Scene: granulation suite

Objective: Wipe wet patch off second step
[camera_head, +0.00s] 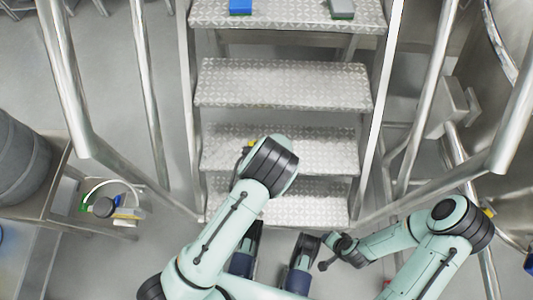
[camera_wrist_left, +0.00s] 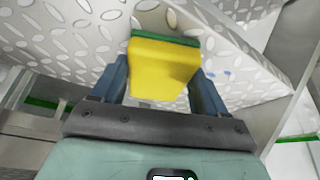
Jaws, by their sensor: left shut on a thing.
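My left gripper (camera_wrist_left: 160,85) is shut on a yellow sponge (camera_wrist_left: 160,70) with a green scouring layer. The green side faces a patterned metal step (camera_wrist_left: 258,86); I cannot tell if it touches. In the head view, a bit of the sponge (camera_head: 251,143) shows at the second step from the bottom (camera_head: 320,150), and my left arm hides the gripper. No clear wet patch shows; small bluish marks (camera_wrist_left: 232,73) lie on the metal right of the sponge. My right gripper (camera_head: 334,252) is low at the right, away from the steps, its jaws unclear.
A blue block (camera_head: 241,7) and a grey-green block (camera_head: 341,9) lie on the top visible step. Metal handrails (camera_head: 67,80) flank the stairs. A side table (camera_head: 72,192) with small items stands left. A large steel vessel (camera_head: 505,120) stands right. Floor at left (camera_head: 110,75) is clear.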

